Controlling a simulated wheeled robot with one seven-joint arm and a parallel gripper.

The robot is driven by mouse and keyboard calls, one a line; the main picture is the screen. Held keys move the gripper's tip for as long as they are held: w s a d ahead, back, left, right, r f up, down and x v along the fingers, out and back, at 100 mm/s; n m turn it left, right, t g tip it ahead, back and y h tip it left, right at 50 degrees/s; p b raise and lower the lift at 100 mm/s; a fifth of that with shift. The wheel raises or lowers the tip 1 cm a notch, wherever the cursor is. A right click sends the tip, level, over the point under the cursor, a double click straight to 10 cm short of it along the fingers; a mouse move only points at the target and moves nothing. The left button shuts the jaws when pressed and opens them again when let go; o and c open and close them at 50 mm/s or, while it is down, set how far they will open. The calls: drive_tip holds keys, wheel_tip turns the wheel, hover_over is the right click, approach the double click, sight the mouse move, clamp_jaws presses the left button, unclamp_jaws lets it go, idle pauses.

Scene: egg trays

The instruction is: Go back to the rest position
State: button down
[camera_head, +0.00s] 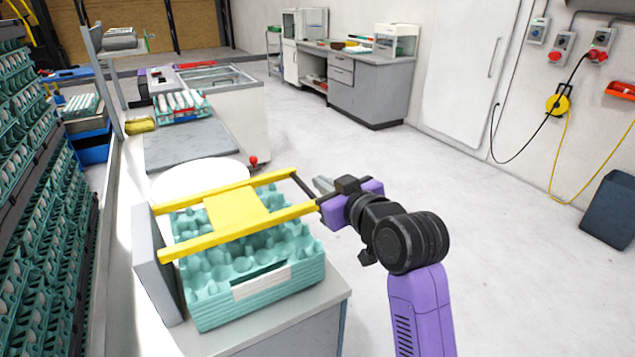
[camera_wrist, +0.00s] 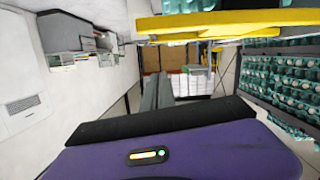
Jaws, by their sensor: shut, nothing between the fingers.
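My gripper (camera_head: 323,184) is purple and black, at the end of my purple arm, just right of the yellow frame (camera_head: 232,212) in the head view. Its grey fingers point away to the upper left and are closed together with nothing between them. The fingers (camera_wrist: 157,91) also show side by side in the wrist view. The yellow frame lies over a stack of teal egg trays (camera_head: 262,296) on a grey counter.
A tall rack of egg trays (camera_head: 35,215) stands at the left. A white round plate (camera_head: 200,176) and a grey bench with more eggs (camera_head: 180,106) lie behind the stack. The floor (camera_head: 480,210) to the right is clear. A dark bin (camera_head: 609,210) stands at the far right.

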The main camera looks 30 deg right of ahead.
drive_tip(key=shift+s, duration=0.1)
idle(0.5)
wheel_tip(320, 180, up, 5)
drive_tip(key=s+m+t+h, duration=0.2)
drive_tip(key=t, duration=0.1)
drive_tip(key=s+a+f+g+y, duration=0.1)
drive_tip(key=s+a+f, duration=0.2)
drive_tip(key=s+f, duration=0.4)
drive_tip(key=s+a+f+g+y, duration=0.1)
drive_tip(key=s+a+f, duration=0.3)
drive_tip(key=s, duration=1.7)
drive_tip(key=s+a+f+n+g+y, duration=0.1)
drive_tip(key=s+a+f, duration=0.2)
drive_tip(key=s+f, duration=0.7)
drive_tip(key=s, duration=0.4)
drive_tip(key=shift+a+f+g, duration=0.2)
drive_tip(key=shift+a+g, duration=0.1)
drive_tip(key=shift+a, duration=0.05)
